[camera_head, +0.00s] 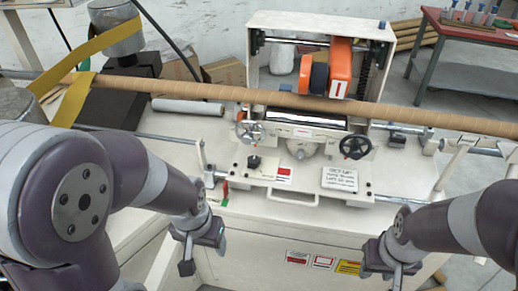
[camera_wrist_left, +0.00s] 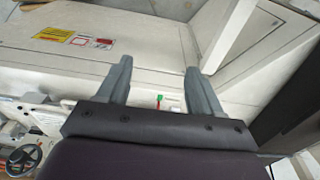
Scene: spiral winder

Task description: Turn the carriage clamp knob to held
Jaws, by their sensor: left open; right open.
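The winder carriage (camera_head: 315,182) is a cream panel with a front handle, below the long brown tube. A small black knob (camera_head: 254,162) stands on its left part, beside a red-and-white label (camera_head: 284,174); I take it for the clamp knob, but its marks are too small to read. My left gripper (camera_head: 204,258) is open and empty, in front of and below the carriage, apart from the knob. In the left wrist view its two fingers (camera_wrist_left: 158,68) are spread with nothing between them. My right gripper (camera_head: 393,272) is open, low at the right front.
Two handwheels, left (camera_head: 250,131) and right (camera_head: 355,147), flank the carriage. The brown tube (camera_head: 200,90) crosses the whole machine. An orange unit (camera_head: 340,65) stands behind it. A white note plate (camera_head: 340,179) lies right of the label. The left wrist view faces the cabinet front (camera_wrist_left: 130,20).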

